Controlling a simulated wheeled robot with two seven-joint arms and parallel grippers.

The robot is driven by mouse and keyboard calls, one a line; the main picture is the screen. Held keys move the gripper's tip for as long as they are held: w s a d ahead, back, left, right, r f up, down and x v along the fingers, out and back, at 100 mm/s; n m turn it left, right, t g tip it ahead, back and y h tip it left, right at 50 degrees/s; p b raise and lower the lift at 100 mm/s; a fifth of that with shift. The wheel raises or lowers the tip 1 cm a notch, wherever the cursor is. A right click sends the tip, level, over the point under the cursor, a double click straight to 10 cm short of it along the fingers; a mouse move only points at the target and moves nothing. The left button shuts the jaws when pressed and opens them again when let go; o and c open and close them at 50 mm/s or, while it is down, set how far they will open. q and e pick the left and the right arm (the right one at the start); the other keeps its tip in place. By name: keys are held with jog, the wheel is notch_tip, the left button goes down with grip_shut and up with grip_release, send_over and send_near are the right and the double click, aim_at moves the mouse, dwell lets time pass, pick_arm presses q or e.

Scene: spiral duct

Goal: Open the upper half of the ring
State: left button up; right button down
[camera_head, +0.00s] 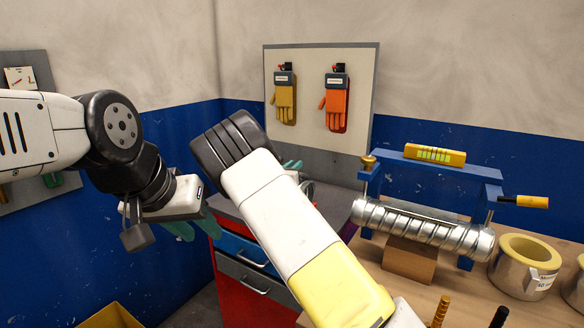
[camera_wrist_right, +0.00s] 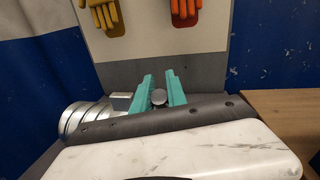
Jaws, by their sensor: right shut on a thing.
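In the right wrist view, my right gripper (camera_wrist_right: 160,82) has its two teal fingers either side of a dark grey round-ended part (camera_wrist_right: 159,97), shut on it. Whether this part belongs to the ring's upper half I cannot tell. A grey metal piece (camera_head: 307,188) shows in the head view beside my right gripper (camera_head: 292,165), mostly hidden by my right arm. A ribbed metal duct (camera_wrist_right: 82,119) and a small grey block (camera_wrist_right: 121,101) show left of the fingers in the wrist view. My left gripper (camera_head: 196,229) hangs at left, its teal fingers apart, empty and away from the cabinet.
A red and blue drawer cabinet (camera_head: 245,284) stands below the right gripper. On the wooden bench (camera_head: 385,290), a spiral duct (camera_head: 420,228) rests before a blue frame (camera_head: 487,190). Gloves (camera_head: 336,103) hang on the wall board.

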jog(key=shift+w+r, duration=0.1)
jog(key=shift+w+d+r+g+y, duration=0.3)
jog(key=shift+w+d+r+g, duration=0.1)
jog(key=shift+w+r+g, duration=0.15)
jog(key=shift+w+d+r+m+g+y, duration=0.4)
jog(key=shift+w+d+r+g+y, duration=0.3)
jog(key=shift+w+g, duration=0.4)
jog(key=shift+w+d+r+g+y, duration=0.3)
jog(key=shift+w+d+g, duration=0.25)
jog(key=shift+w+g, duration=0.2)
jog(key=shift+w+d+r+g+y, duration=0.3)
jog(key=shift+w+d+g, duration=0.25)
jog(key=shift+w, duration=0.2)
jog(key=shift+a, duration=0.1)
